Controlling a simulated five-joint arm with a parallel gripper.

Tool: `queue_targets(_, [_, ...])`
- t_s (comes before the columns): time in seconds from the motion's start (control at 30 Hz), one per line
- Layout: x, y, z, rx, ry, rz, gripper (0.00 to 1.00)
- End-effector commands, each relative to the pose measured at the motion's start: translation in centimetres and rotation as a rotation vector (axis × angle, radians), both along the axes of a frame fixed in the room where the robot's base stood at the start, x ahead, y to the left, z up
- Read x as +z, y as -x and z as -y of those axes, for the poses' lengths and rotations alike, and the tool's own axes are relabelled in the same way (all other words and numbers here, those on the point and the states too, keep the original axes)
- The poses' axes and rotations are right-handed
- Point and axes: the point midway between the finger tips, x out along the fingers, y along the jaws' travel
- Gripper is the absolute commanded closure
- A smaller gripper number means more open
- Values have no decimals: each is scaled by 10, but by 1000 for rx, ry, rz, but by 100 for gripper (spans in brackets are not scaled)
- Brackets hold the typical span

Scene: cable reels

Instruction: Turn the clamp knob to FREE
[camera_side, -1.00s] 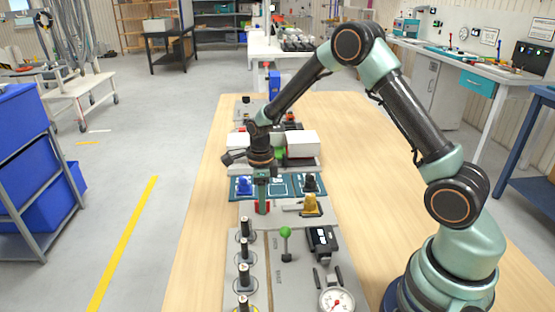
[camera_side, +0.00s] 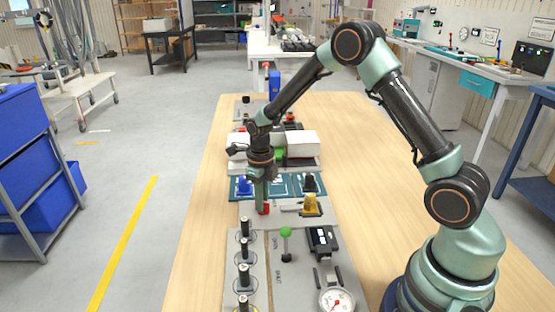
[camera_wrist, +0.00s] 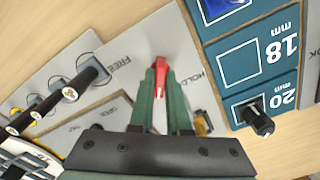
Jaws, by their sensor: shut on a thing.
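The red clamp knob (camera_wrist: 161,71) stands on a light grey plate in the wrist view. The word FREE (camera_wrist: 121,50) is printed to its left and HOLD (camera_wrist: 196,66) to its right. The knob's long axis runs roughly up the picture, between the two words. My gripper (camera_wrist: 160,82) is shut on the knob, with a green finger on each side covering its lower part. In the side view my gripper (camera_side: 261,207) reaches straight down to the plate, and a little of the red knob (camera_side: 267,208) shows beside the fingers.
A teal mat (camera_side: 281,191) with blue and black knobs lies just behind. A yellow piece (camera_side: 311,205) stands close on the right. In front are a green-ball lever (camera_side: 286,232), several black-handled posts and a gauge (camera_side: 337,300). Bare tabletop (camera_side: 205,230) lies to the left.

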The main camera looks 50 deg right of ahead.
Motion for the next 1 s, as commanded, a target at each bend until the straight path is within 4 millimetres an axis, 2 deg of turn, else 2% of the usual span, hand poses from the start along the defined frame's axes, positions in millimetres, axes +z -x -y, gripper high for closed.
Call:
queue_targets(0.13, [1,0,0,2,0,-2,100])
queue_targets(0.17, [1,0,0,2,-1,-2,74])
queue_targets(0.2, [1,0,0,2,-1,-2,58])
queue_targets(0.57, [5,0,0,4,0,0,58])
queue_targets(0.9, [57,-1,0,4,0,3,58])
queue_targets(1.0, [67,0,0,4,1,2,58])
